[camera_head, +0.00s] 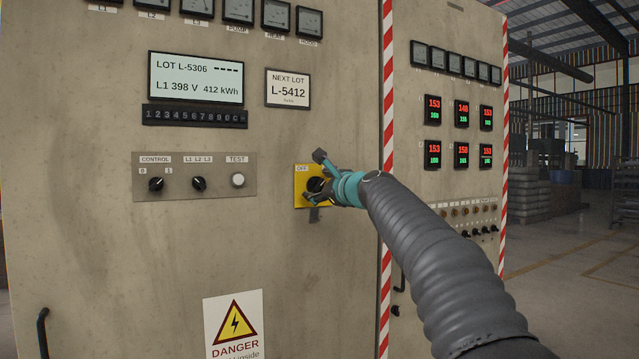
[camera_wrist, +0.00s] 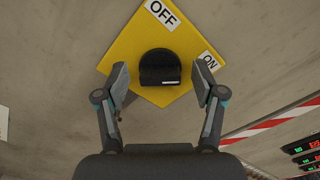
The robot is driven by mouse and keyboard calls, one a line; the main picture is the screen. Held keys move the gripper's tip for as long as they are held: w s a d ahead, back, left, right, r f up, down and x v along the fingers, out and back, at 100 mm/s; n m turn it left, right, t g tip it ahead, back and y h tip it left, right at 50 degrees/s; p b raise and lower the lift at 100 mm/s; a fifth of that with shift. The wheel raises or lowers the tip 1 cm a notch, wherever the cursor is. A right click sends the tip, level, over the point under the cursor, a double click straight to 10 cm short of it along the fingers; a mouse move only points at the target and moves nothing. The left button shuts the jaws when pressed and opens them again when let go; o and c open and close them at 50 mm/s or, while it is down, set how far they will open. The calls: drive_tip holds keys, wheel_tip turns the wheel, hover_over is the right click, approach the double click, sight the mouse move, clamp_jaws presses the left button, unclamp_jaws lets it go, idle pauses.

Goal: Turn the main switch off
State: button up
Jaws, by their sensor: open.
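The main switch is a black rotary knob (camera_wrist: 160,68) on a yellow plate (camera_wrist: 130,45) with OFF and ON labels. My gripper (camera_wrist: 162,82) is open, with one finger on each side of the knob. Small gaps show between the fingers and the knob. It also shows in the head view (camera_head: 314,182).
Left of the switch is a control panel (camera_head: 195,192) with two small knobs and a TEST button. Above are a display (camera_head: 196,78) and a NEXT LOT card (camera_head: 288,89). A danger sign (camera_head: 234,325) is lower down. A red-white striped edge (camera_head: 387,100) runs right of the switch.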

drive_tip(key=c, duration=1.1)
drive_tip(key=shift+c, duration=0.2)
